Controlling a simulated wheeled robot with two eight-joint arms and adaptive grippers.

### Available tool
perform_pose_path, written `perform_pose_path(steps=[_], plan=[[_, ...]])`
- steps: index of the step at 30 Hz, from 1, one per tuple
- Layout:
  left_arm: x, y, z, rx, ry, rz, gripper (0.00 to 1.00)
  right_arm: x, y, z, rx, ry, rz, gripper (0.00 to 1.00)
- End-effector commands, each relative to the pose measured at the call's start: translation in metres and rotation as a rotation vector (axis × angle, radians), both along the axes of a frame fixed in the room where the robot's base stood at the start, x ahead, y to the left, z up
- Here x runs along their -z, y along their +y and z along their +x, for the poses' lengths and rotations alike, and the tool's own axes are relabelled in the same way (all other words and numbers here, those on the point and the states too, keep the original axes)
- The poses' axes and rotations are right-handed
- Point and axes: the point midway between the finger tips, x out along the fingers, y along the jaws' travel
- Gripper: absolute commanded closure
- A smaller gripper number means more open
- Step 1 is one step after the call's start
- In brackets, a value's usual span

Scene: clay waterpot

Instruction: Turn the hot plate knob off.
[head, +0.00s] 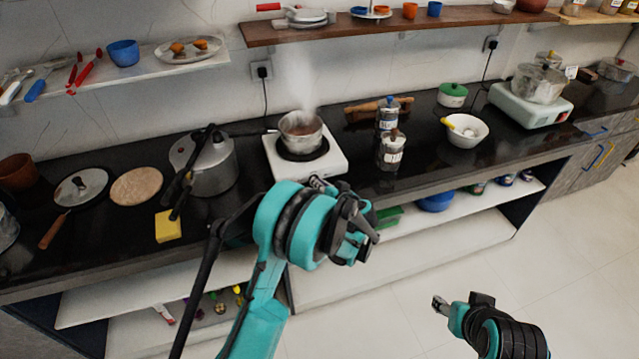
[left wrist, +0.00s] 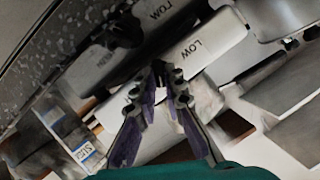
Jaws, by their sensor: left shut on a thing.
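The white hot plate (head: 338,163) stands on the black counter with a steaming metal pot (head: 302,130) on its dark burner. In the left wrist view the hot plate's white front (left wrist: 212,42) shows tilted, with a LOW label. My left gripper (left wrist: 162,72) is at this front, its fingers shut on the knob, which they mostly hide. The knob's pointer is not clear. In the head view my left wrist covers the knob area. My right gripper (head: 440,304) is low at the right, away from the counter; its jaws are too small to tell.
A pressure cooker (head: 212,165) stands left of the hot plate, with a yellow sponge (head: 167,226) in front. An open shelf (head: 450,232) runs below the counter.

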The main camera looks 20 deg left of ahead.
Motion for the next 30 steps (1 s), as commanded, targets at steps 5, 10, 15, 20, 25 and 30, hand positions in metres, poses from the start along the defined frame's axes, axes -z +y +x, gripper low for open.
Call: perform_pose_path(steps=[5,10,15,20,25,30], plan=[[-0.0003,0.0019,-0.0016,-0.001,-0.087,-0.13,1.0,0.0007,0.0,0.0,0.0,0.0,0.0,0.5],[-0.0001,0.0033,-0.0025,-0.001,-0.158,-0.235,1.0,0.0024,0.0,0.0,0.0,0.0,0.0,0.5],[-0.0004,0.0036,-0.0029,-0.001,-0.211,-0.313,1.0,0.0038,0.0,0.0,0.0,0.0,0.0,0.5],[-0.0002,0.0037,-0.003,-0.001,-0.242,-0.362,1.0,0.0047,0.0,0.0,0.0,0.0,0.0,0.5],[-0.0002,0.0041,-0.0032,-0.001,-0.258,-0.385,1.0,0.005,0.0,0.0,0.0,0.0,0.0,0.5],[-0.0003,0.004,-0.0032,-0.001,-0.263,-0.39,1.0,0.0052,0.0,0.0,0.0,0.0,0.0,0.5]])
